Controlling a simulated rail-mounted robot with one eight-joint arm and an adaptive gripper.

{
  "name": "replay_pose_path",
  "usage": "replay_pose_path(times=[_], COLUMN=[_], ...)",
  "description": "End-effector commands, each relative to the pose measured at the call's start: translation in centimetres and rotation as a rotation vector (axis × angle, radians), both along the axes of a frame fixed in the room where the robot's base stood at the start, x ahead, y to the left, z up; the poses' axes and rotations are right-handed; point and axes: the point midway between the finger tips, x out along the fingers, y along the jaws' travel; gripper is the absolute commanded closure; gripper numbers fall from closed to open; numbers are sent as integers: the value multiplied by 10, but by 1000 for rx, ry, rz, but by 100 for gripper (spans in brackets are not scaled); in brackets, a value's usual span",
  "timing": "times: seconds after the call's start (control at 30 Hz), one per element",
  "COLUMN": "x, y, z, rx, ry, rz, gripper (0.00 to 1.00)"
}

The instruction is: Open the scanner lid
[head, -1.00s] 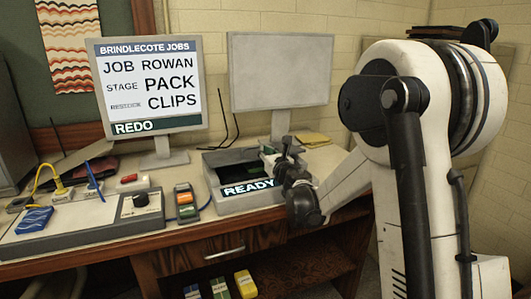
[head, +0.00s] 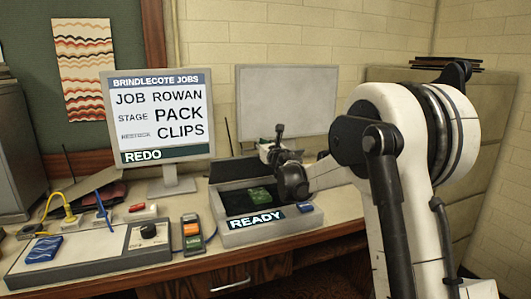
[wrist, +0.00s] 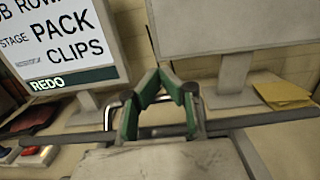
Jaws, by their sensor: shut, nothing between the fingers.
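The scanner (head: 232,240) is a grey box on the desk with a READY display on its front. Its dark bed is exposed, and a green patterned piece (head: 260,194) lies on it. My gripper (head: 268,150) is above the back of the scanner. In the wrist view my gripper (wrist: 163,75) has its green fingertips together with nothing held. A metal loop handle (wrist: 120,98) shows around the fingers; whether they touch it is unclear.
A job monitor (head: 160,115) stands left behind the scanner, and a blank monitor (head: 285,105) stands behind it. A control box (head: 90,255), a remote-like block (head: 192,235) and cables occupy the desk's left. Yellow sheets (wrist: 285,95) lie at the back right.

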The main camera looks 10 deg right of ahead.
Motion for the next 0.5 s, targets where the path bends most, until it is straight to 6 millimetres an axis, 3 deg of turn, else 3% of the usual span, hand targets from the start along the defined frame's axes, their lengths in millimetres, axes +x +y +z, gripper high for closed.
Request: replay_pose_path(times=[0.2, 0.5], x=[32, 38], y=[4, 5], z=[13, 14], rx=[0, 0], ry=[0, 0], rz=[0, 0], gripper=[100, 100])
